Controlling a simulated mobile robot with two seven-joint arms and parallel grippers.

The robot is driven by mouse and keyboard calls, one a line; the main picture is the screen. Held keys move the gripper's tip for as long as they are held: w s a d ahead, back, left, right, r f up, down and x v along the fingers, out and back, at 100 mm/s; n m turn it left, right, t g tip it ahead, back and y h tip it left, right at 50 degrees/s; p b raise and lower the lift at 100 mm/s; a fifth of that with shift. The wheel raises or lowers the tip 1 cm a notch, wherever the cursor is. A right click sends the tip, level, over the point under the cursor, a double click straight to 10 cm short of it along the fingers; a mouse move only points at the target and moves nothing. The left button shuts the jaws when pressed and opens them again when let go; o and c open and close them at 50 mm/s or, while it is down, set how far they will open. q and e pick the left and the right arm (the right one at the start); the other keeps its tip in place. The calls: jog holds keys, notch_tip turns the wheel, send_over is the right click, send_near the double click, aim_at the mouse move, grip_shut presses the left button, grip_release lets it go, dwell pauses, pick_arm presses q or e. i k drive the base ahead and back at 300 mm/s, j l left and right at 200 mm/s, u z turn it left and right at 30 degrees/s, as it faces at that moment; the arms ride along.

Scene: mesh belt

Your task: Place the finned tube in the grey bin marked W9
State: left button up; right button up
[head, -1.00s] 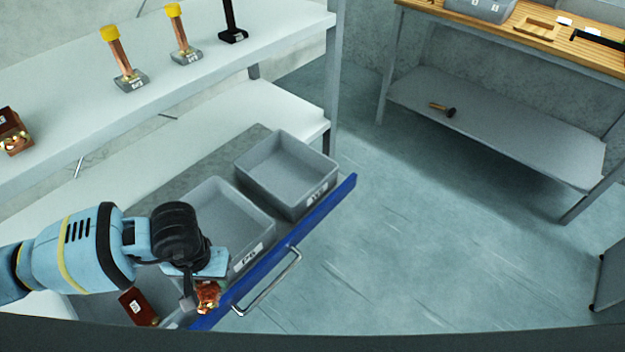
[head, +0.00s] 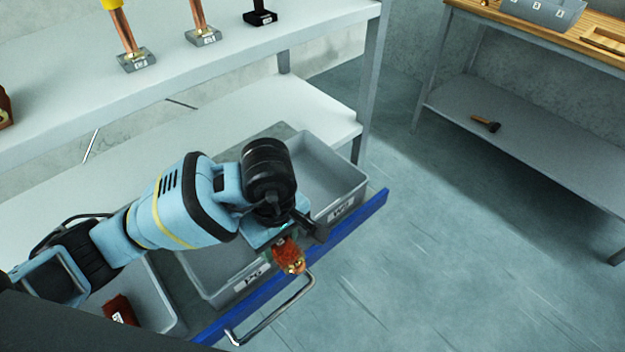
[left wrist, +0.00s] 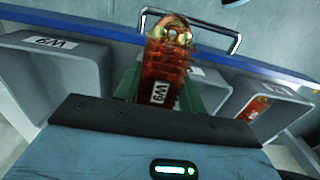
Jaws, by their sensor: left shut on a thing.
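My left gripper (head: 288,244) is shut on a finned tube (head: 290,258), copper-red with brassy ends. It holds the tube above the drawer front, near the corner between the middle bin and the W9 bin. The grey bin marked W9 (head: 352,193) is the far right one in the drawer and looks empty. In the left wrist view the W9 bin (left wrist: 85,72) is at the left. My right gripper is not in view.
The middle grey bin (head: 213,290) carries another label. The left bin (head: 165,308) holds a dark red part (head: 120,310). The blue drawer front (head: 352,226) has a metal handle (head: 285,306).

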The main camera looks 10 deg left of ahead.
aim_at(307, 189)
jog(key=i, duration=0.85)
